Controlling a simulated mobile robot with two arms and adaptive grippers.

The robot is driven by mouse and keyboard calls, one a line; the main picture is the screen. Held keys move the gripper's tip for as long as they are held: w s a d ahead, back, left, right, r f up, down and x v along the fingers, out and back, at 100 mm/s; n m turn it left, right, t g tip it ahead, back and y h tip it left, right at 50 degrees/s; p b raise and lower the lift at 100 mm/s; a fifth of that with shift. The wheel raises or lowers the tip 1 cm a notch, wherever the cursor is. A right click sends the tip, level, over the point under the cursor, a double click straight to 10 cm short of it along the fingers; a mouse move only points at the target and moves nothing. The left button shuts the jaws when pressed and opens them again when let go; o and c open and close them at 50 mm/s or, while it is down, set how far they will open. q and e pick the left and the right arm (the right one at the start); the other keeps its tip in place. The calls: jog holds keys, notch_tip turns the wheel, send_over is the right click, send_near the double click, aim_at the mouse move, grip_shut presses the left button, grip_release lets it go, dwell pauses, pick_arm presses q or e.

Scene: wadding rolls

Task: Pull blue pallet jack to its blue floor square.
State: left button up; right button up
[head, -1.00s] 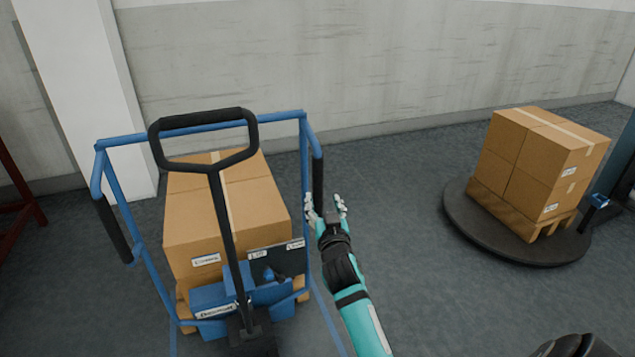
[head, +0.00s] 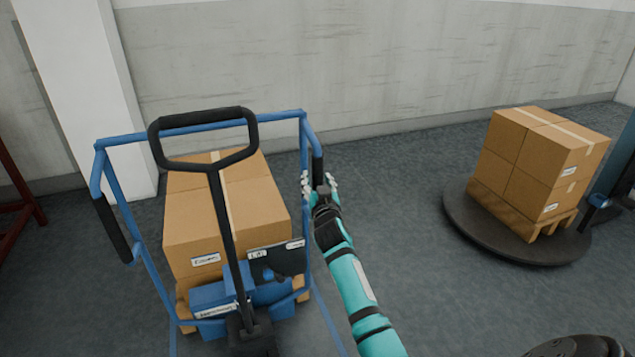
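The blue pallet jack (head: 240,295) stands left of centre, with a black loop handle (head: 203,167) and a blue tube frame with black side grips. It carries a stack of cardboard boxes (head: 225,215) on a wooden pallet. Blue floor lines (head: 328,320) show on both sides of the jack's near end; the rest of that marking is hidden or out of view. My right gripper (head: 319,183) is at the frame's right black grip (head: 318,168), its fingers apart on either side of the grip's lower end. Contact cannot be told. My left gripper is not in view.
A round dark turntable (head: 465,225) at the right bears a pallet of boxes (head: 540,165). A white pillar (head: 80,90) and grey wall stand behind the jack. A red frame (head: 15,207) is at the left edge. Floor between jack and turntable is clear.

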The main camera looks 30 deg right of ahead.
grip_shut()
jog(key=shift+f, duration=0.25)
